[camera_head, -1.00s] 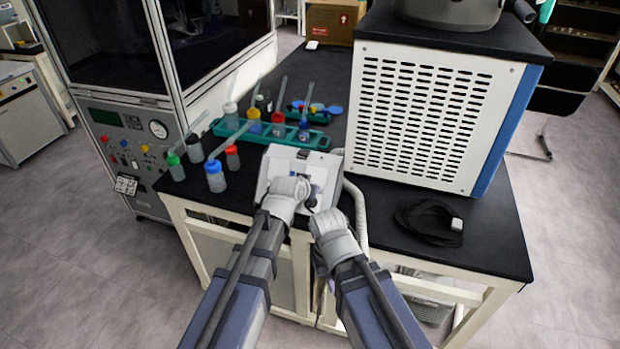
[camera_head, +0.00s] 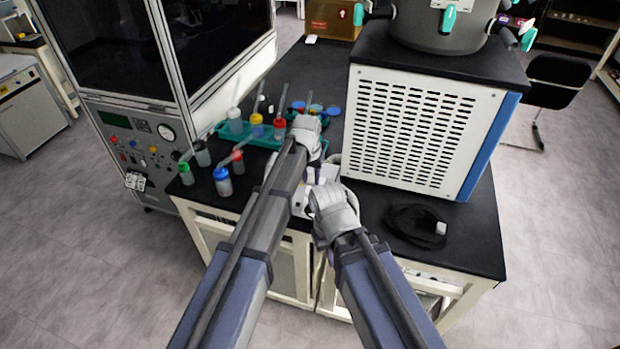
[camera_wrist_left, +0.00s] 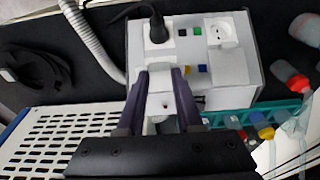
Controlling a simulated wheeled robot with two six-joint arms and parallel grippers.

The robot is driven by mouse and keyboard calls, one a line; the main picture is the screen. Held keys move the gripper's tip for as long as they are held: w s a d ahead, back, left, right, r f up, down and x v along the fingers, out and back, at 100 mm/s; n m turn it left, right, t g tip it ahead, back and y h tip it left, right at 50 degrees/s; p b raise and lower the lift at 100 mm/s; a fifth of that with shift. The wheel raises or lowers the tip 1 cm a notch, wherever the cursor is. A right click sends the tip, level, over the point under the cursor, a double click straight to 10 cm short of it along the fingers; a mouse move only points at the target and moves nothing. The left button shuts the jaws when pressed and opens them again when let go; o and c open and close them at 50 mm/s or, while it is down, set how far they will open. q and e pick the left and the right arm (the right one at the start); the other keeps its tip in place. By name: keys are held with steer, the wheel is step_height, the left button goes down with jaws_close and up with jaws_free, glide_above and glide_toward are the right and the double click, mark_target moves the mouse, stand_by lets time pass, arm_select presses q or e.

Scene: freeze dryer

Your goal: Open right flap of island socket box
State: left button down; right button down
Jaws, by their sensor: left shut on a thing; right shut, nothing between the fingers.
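The white socket box (camera_wrist_left: 225,72) lies under my left gripper in the left wrist view; in the head view my arms mostly cover it. A black plug (camera_wrist_left: 157,28) with a cable is at its upper left in the wrist view. A round white socket (camera_wrist_left: 221,36) shows uncovered at upper right. My left gripper (camera_wrist_left: 161,82) is shut on a white piece, seemingly the flap below the black plug; its edges are partly hidden by the purple fingers. My right gripper (camera_head: 322,193) is shut and empty, close beside the box's near right side in the head view.
A white perforated machine (camera_head: 420,130) stands right of the box. A green rack (camera_head: 262,141) with several bottles is behind it, and loose bottles (camera_head: 222,182) stand to the left. A coiled black cable (camera_head: 410,226) lies on the bench's right. A grey hose (camera_wrist_left: 88,38) runs beside the box.

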arm_select(q)
steer(key=shift+w+d+r+g+p, duration=0.2)
steer(key=shift+w+r+g+p, duration=0.2)
steer(key=shift+w, duration=0.2)
steer(key=shift+w+d+r+g+p, duration=0.2)
steer(key=shift+w+r+p, duration=0.1)
steer(key=shift+w+r, duration=0.25)
steer(key=shift+w+d+r+p, duration=0.15)
steer(key=shift+w+d+p, duration=0.05)
steer(key=shift+w, duration=0.35)
steer(key=shift+w+d+r+p, duration=0.15)
steer(key=shift+w, duration=0.4)
steer(key=c, duration=1.4)
jaws_free()
steer(key=shift+f, duration=0.2)
steer(key=o, duration=0.5)
steer(key=shift+s+r, duration=0.1)
steer(key=shift+s, duration=0.05)
steer(key=o, duration=0.3)
steer(key=shift+o, duration=0.2)
steer(key=shift+a, duration=0.1)
steer(key=shift+r, duration=0.15)
step_height(320, 180, up, 8)
steer(key=p, duration=0.7)
steer(key=shift+s+f+p, duration=0.25)
steer(key=shift+p, duration=0.15)
